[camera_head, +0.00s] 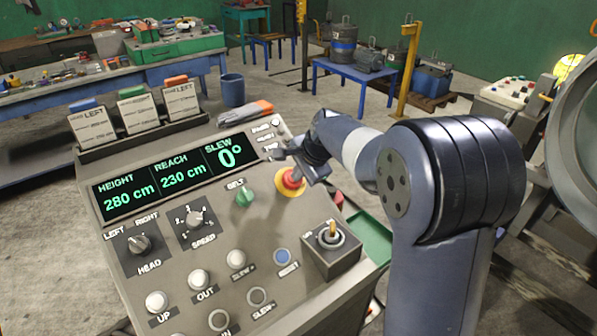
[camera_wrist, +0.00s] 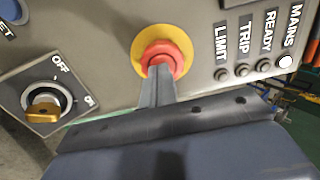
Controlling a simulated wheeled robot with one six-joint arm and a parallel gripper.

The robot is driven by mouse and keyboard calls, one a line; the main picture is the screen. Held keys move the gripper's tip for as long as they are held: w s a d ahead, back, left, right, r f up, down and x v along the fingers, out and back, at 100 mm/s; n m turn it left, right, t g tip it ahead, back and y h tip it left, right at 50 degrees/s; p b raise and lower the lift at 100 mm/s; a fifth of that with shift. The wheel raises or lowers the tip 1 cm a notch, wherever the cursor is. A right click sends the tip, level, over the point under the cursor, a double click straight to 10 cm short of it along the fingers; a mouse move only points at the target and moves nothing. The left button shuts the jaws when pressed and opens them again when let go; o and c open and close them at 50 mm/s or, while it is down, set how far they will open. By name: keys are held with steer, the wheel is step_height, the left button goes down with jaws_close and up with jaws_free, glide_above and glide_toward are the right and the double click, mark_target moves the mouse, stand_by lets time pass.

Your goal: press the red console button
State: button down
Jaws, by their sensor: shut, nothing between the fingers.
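The red button (camera_head: 291,179) is a mushroom head on a yellow ring, on the right part of the sloped grey console (camera_head: 110,205). It also shows in the wrist view (camera_wrist: 162,57), top centre. My gripper (camera_head: 297,172) is shut and empty, with its fingers pointing at the button. In the wrist view the closed fingertips (camera_wrist: 160,72) overlap the button's lower edge. I cannot tell whether they touch it. My gripper hides part of the button in the head view.
A key switch (camera_head: 331,236) on a raised box and a blue button (camera_head: 283,256) lie nearer than the red button. A green knob (camera_head: 244,196) is to its left. Gloves (camera_head: 246,112) lie at the console's back edge. Indicator lamps (camera_wrist: 243,69) sit beside the button.

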steer(key=v, duration=1.4)
steer(key=shift+f, duration=0.1)
